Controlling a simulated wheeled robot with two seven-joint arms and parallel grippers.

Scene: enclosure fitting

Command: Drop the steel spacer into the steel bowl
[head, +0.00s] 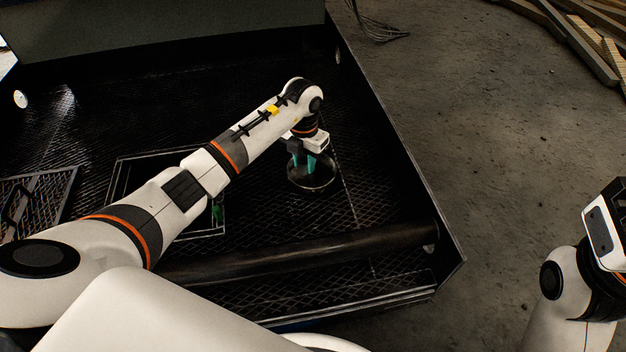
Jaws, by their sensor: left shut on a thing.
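The steel bowl (312,187) is a round, dark, shiny dish on the black textured floor of the tray-like bed, right of the middle. My left gripper (304,166) points down over the bowl, with its teal fingers at or just above the rim. I cannot tell whether they touch it. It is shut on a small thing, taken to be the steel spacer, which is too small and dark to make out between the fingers. My right arm shows at the right edge with a white housing at its end, but no fingertips are visible there.
The black bed (400,185) has a raised right edge, and a thick dark bar (300,252) crosses its front. A square frame (120,178) and a mesh panel (35,200) lie left. Wooden planks (570,40) lie on the concrete at the upper right.

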